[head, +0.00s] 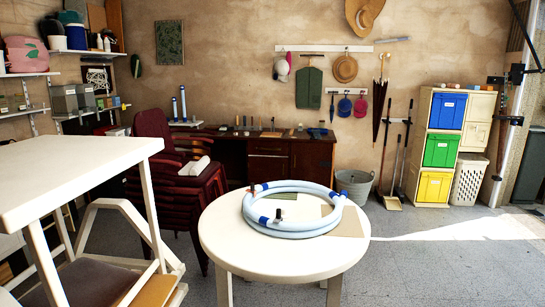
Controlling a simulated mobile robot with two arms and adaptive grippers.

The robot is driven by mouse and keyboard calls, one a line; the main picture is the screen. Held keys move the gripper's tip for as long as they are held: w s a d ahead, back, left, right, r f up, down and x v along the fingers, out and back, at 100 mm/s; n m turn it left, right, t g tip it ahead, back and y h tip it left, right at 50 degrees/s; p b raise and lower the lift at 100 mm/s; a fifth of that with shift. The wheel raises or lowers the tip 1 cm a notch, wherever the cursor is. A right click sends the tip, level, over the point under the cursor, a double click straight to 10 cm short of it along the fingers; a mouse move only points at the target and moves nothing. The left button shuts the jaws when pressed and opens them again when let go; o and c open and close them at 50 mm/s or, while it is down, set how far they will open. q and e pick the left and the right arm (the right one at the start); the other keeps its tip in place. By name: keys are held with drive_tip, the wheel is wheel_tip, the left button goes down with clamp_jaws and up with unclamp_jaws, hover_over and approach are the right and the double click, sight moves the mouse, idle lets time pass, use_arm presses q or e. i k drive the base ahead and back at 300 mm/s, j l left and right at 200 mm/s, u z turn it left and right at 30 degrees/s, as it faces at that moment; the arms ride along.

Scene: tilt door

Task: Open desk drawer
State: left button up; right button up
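A dark brown wooden desk (310,155) stands against the back wall. Below its top is a drawer front (268,148) with a cabinet front under it. The drawer looks flush with the desk, though it is small at this distance. The desk's left part is partly hidden by stacked dark red chairs, and its lower part by the round table. Neither of my grippers shows in the head view.
A white round table (278,265) with a coiled pale blue hose (292,232) stands in front of the desk. Stacked red chairs (187,190) and a white table (70,170) are at left. A grey bucket (355,186) stands right of the desk. Floor at right is clear.

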sight(270, 145)
drive_tip(key=i+l+z, duration=0.5)
drive_tip(key=i+z, duration=0.15)
drive_tip(key=i+l+z, duration=0.15)
drive_tip(key=i+z, duration=0.2)
drive_tip(key=i+l+z, duration=0.15)
drive_tip(key=i, duration=0.65)
drive_tip(key=i+l+z, duration=0.15)
drive_tip(key=i, duration=0.65)
drive_tip(key=i+j+u, duration=0.15)
drive_tip(key=i+u, duration=0.2)
drive_tip(key=i, duration=0.3)
drive_tip(key=i+u, duration=0.4)
drive_tip(key=i, duration=0.2)
drive_tip(key=i+l+u, duration=0.35)
drive_tip(key=i, duration=0.3)
drive_tip(key=i+u, duration=0.15)
drive_tip(key=i, duration=0.75)
drive_tip(key=i+l+u, duration=0.1)
drive_tip(key=i, duration=0.85)
drive_tip(key=i+j+u, duration=0.2)
drive_tip(key=i+u, duration=0.6)
drive_tip(key=i+l+u, duration=0.15)
drive_tip(key=i+u, duration=0.25)
drive_tip(key=i, duration=0.2)
